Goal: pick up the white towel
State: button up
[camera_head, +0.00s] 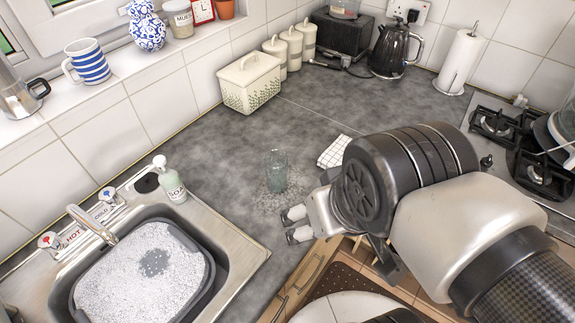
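The white towel (335,149) has a fine dark grid pattern. It lies folded on the grey worktop, and its right and near parts are hidden behind my arm. My gripper (294,225) is over the worktop's front edge, left of and nearer than the towel, apart from it. Its two pale fingertips point left with a gap between them, and nothing shows between them.
A clear greenish glass (277,171) stands on the worktop close to my gripper. A sink with a foamy grey basin (207,285) and a soap bottle (172,184) are left. A bread bin (250,83), canisters (292,48), kettle (396,49) and hob (500,121) stand behind.

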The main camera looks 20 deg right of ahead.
aim_at(332, 157)
jog(key=i+l+u, duration=0.15)
jog(key=l, duration=0.15)
jog(key=i+l+u, duration=0.1)
jog(key=l, duration=0.2)
jog(key=i+l+u, duration=0.15)
jog(key=l, duration=0.15)
jog(key=i+l+u, duration=0.15)
jog(key=l, duration=0.15)
jog(key=k, duration=0.05)
